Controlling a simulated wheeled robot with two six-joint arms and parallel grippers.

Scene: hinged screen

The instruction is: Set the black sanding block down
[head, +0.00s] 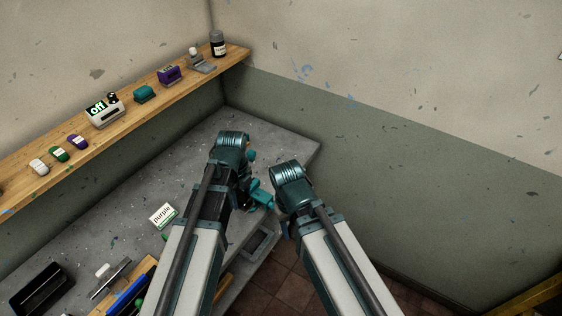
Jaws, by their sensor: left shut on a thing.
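My left gripper (262,197) is over the right part of the grey bench (285,140), partly covered by my own arms. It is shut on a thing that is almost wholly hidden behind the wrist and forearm. Only dark parts show there, so I cannot make out the black sanding block's outline. I see no black sanding block lying free on the bench. My right arm's wrist is just right of the left gripper. The right gripper's fingers are hidden behind that arm.
A white and green "purple" box (163,215) lies on the bench left of my left arm. A black open tray (40,288) and tools are at the lower left. A wooden shelf (130,108) holds several small things. Bare bench lies behind my left wrist.

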